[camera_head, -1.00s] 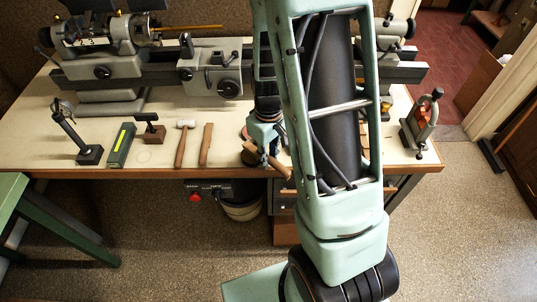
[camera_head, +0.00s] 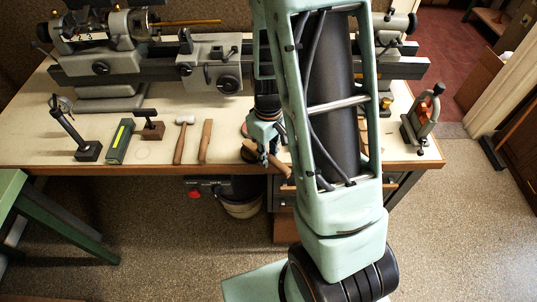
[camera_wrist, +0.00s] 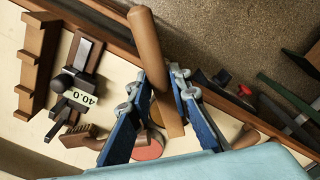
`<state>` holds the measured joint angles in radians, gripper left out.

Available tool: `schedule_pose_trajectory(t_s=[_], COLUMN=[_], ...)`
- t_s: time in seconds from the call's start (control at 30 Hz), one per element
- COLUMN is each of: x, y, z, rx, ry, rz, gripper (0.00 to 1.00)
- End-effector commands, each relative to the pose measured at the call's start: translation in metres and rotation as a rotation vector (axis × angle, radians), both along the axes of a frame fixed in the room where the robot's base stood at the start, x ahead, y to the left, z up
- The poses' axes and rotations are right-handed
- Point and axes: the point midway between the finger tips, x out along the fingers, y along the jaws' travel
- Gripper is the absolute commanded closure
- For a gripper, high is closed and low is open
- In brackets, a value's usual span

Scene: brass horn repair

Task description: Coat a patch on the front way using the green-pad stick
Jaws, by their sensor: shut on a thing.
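My gripper (camera_wrist: 157,92) has blue fingers and is shut on a brown wooden stick (camera_wrist: 147,40) with a rounded end. In the wrist view the stick slants between the fingertips, over the bench's front edge. No green pad shows on it. In the head view my gripper (camera_head: 264,137) is at the bench front, partly hidden by my arm, and the stick (camera_head: 280,166) slants past the edge. The lathe stands at the back of the bench; its dark bed (camera_head: 268,70), with the front way, runs left to right and is partly hidden by my arm.
On the bench (camera_head: 50,110) are a stand (camera_head: 88,152), a green yellow-striped box (camera_head: 120,142), a mallet (camera_head: 181,145), a flat wooden piece (camera_head: 206,142) and a red-grey clamp (camera_head: 422,122). A reddish disc (camera_wrist: 149,150) and a 40.0-marked block (camera_wrist: 80,92) lie near my gripper.

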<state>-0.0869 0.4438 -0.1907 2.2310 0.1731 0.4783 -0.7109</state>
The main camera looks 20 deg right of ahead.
Motion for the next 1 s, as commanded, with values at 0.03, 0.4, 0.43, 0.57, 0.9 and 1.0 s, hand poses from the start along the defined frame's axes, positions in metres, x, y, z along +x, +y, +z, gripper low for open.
schedule_pose_trajectory(t_s=[0.03,0.4,0.43,0.57,0.9,1.0], x=[0.0001,0.0001,0.0001,0.0001,0.0001,0.0001], y=[0.0,-0.0001,-0.0001,-0.0001,-0.0001,-0.0001], z=[-0.0011,-0.0057,-0.0061,-0.0077,-0.009,-0.009], rx=[0.0,0.0,0.0,0.0,0.0,0.0], ry=[0.0,0.0,0.0,0.0,0.0,0.0], rz=[0.0,0.0,0.0,0.0,0.0,0.0], gripper=[1.0,1.0,1.0,1.0,1.0,1.0])
